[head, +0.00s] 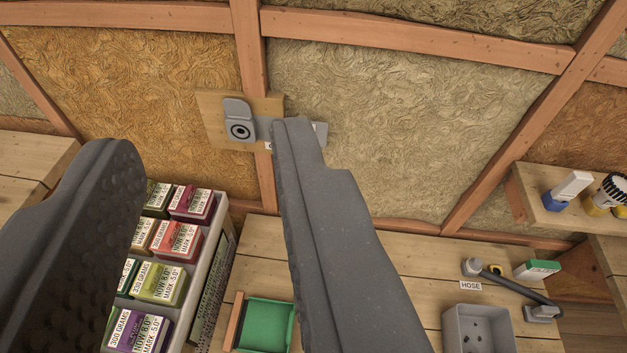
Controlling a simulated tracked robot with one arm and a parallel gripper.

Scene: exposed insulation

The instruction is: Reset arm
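My gripper (207,145) is open, with its two dark grey fingers wide apart. One finger is at the left edge and the other runs up the middle of the view. Nothing is held between them. Beyond the gap, a wooden board (212,112) on the wall carries a grey device with a round dark socket (240,131). The right finger hides part of this board and its label. The rest of my arm is not visible.
A grey rack (218,232) of several colored labelled boxes stands below the gap. A green tray (265,325) and a grey box (478,328) sit on the wooden bench (415,258). A hose fitting (510,283) lies at right, below a shelf (540,205) with small items.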

